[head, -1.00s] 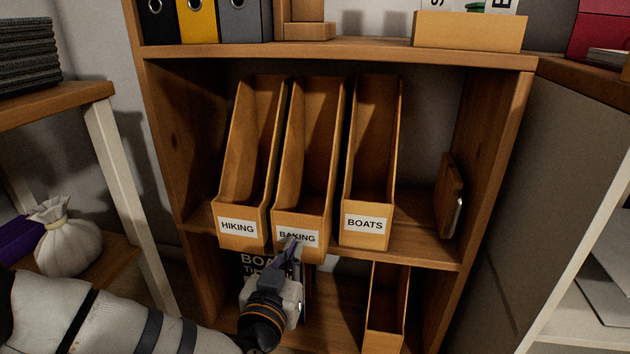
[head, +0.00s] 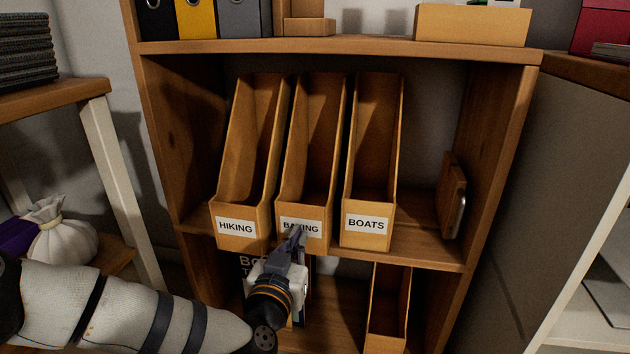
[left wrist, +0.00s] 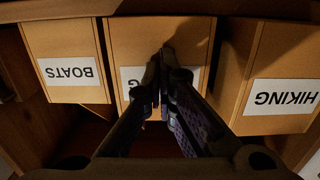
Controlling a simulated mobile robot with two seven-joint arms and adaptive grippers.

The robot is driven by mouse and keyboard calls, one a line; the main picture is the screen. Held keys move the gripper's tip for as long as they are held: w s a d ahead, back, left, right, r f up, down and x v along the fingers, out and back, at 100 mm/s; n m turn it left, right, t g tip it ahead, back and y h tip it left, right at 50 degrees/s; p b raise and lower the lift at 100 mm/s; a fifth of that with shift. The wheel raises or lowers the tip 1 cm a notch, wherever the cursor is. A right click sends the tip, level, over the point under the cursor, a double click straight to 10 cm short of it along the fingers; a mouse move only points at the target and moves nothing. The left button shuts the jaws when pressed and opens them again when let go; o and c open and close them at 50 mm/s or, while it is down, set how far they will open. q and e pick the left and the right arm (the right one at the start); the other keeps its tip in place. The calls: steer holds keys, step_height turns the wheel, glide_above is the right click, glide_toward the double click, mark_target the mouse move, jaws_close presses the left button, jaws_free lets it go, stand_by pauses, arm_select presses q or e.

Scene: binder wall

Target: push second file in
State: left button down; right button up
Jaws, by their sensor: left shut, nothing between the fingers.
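Three open wooden file boxes stand side by side on the middle shelf: HIKING (head: 236,241) at left, BAKING (head: 312,245) in the middle and BOATS (head: 366,239) at right. The BAKING front is about level with its neighbours. My left gripper (head: 298,234) is shut and empty, with its fingertips at the BAKING label, seemingly touching it. In the left wrist view, which is upside down, the shut fingertips (left wrist: 164,58) cover the middle of the label on the BAKING box (left wrist: 130,42). My right gripper is not in view.
A thin brown item (head: 451,195) leans on the shelf's right wall. Another wooden file (head: 386,315) and a partly hidden dark book stand on the shelf below. The middle shelf (head: 428,243) has bare room right of BOATS. A white sack (head: 62,234) is at left.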

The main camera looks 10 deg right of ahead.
arm_select(q)
steer(key=shift+b+x, duration=0.9)
steer(key=shift+x, duration=0.9)
steer(key=p+v, duration=0.4)
steer(key=v, duration=0.1)
steer(key=shift+s+f, duration=0.1)
